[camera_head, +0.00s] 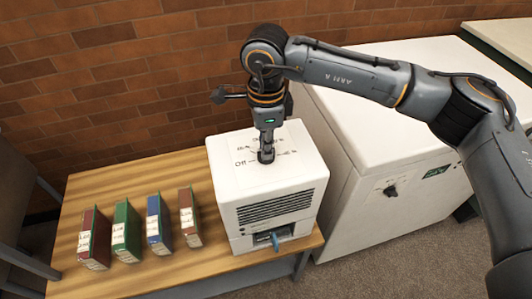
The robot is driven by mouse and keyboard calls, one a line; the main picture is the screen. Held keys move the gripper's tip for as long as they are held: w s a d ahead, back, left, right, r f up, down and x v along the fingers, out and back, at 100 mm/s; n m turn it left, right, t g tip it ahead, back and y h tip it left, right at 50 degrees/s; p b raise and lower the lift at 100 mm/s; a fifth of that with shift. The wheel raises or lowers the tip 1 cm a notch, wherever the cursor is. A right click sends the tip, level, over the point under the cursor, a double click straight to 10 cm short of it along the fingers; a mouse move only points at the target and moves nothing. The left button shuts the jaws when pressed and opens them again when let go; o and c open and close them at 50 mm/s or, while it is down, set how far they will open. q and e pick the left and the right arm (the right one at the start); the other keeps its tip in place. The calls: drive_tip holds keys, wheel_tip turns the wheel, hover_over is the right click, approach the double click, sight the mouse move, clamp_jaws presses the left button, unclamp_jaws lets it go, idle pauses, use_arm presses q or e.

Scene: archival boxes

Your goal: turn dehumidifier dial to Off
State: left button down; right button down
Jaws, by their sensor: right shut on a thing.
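The dehumidifier (285,185) is a white box with a dark vent grille on its front, standing at the right end of a wooden table. Its dial (266,157) is a small dark knob on the top face, largely hidden by my gripper. The word "Off" is printed left of the dial, with other marks around it that I cannot read clearly. My right gripper (267,152) points straight down from above and is shut on the dial. Where the dial points cannot be told. My left gripper is not in view.
Several upright binders, red, green, blue and brown (188,215), stand on the wooden table (75,285) left of the dehumidifier. A large white cabinet (350,205) with a black knob stands close on the right. A brick wall (130,70) is behind.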

drive_tip(key=shift+n+b, duration=0.55)
drive_tip(key=shift+n, duration=0.05)
drive_tip(key=shift+r, duration=0.1)
drive_tip(key=c, duration=1.4)
unclamp_jaws()
wheel_tip(320, 180, up, 12)
